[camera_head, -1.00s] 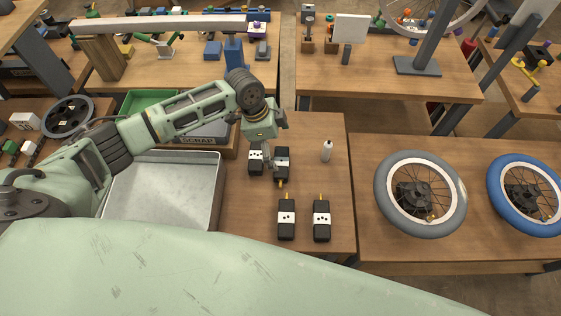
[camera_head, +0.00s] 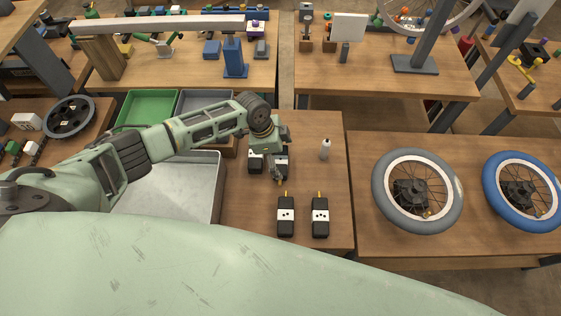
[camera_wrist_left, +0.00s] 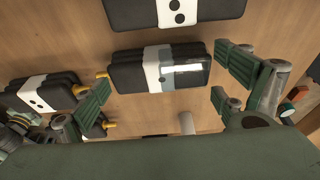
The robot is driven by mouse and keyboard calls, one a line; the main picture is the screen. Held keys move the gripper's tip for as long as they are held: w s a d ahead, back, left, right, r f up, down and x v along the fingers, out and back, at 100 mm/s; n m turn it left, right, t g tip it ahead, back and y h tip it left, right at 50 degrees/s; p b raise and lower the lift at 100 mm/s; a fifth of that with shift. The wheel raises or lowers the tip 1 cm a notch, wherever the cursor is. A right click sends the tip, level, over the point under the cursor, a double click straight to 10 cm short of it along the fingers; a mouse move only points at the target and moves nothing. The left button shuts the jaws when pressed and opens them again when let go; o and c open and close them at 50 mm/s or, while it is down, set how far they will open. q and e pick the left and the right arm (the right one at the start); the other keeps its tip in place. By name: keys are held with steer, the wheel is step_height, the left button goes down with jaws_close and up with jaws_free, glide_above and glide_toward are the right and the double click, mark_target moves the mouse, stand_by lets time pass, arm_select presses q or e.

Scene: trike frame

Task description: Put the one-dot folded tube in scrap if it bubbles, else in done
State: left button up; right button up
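Black folded tubes with white dotted bands and yellow valves lie on the table. Two lie in front, a left one (camera_head: 286,224) and a right one (camera_head: 320,224); two behind are partly hidden by my left gripper (camera_head: 275,168). In the left wrist view, my left gripper (camera_wrist_left: 162,88) is open, its fingers at either end of a folded tube (camera_wrist_left: 130,75). Glare covers part of its band; I cannot count its dots. The grey scrap bin (camera_head: 205,96) stands beside a green bin (camera_head: 150,106). A metal basin (camera_head: 208,185) is in front. My right gripper is not in view.
A grey-tyred wheel (camera_head: 452,186) and a blue-tyred wheel (camera_head: 550,207) lie on the right table. The table between bottle and front tubes is clear.

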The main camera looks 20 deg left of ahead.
arm_select(q)
steer(key=c, duration=0.8)
steer(key=shift+o, duration=0.2)
steer(key=shift+r, duration=0.1)
